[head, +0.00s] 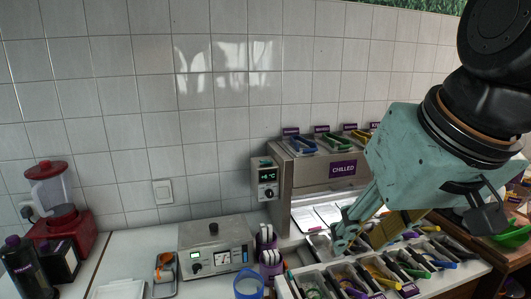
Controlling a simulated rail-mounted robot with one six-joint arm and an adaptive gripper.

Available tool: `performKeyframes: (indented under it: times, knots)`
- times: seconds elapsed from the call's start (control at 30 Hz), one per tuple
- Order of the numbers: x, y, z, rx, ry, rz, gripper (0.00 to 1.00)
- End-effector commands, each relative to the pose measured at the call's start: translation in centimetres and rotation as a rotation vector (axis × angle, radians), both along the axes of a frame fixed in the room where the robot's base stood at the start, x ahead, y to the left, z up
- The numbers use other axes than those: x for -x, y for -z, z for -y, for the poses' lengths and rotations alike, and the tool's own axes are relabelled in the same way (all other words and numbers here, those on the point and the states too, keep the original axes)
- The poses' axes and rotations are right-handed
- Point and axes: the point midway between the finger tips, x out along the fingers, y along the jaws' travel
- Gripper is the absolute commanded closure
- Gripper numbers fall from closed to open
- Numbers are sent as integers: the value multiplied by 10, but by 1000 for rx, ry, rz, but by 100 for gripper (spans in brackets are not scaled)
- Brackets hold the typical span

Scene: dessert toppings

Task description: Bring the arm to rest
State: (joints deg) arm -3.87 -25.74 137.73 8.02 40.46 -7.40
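My gripper (345,237) is at the end of my teal and black arm, which reaches in from the upper right. Its fingers point down and to the left, in front of the chilled unit (343,168) and over the back of the topping bins (343,273). The fingers overlap in this view, so whether they are open or shut is unclear. I cannot make out anything held between them. The arm hides part of the chilled unit and some bins.
The bins hold tongs or scoops with coloured handles. A metal control box (216,246), a blue cup (248,285) and a purple holder (268,255) stand left of them. A red blender (58,205) and dark bottles (22,266) are far left. The counter (135,250) between is mostly clear.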

Motion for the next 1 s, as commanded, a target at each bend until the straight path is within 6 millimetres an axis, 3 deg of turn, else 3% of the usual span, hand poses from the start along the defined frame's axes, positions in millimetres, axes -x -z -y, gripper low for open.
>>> performKeyframes:
  times: [0.2,0.43,0.6,1.0]
  knots:
    - [60,27,27,36,55,-67,67]
    - [106,47,48,68,106,-121,67]
    - [120,53,55,79,123,-140,67]
    - [122,54,55,81,125,-142,67]
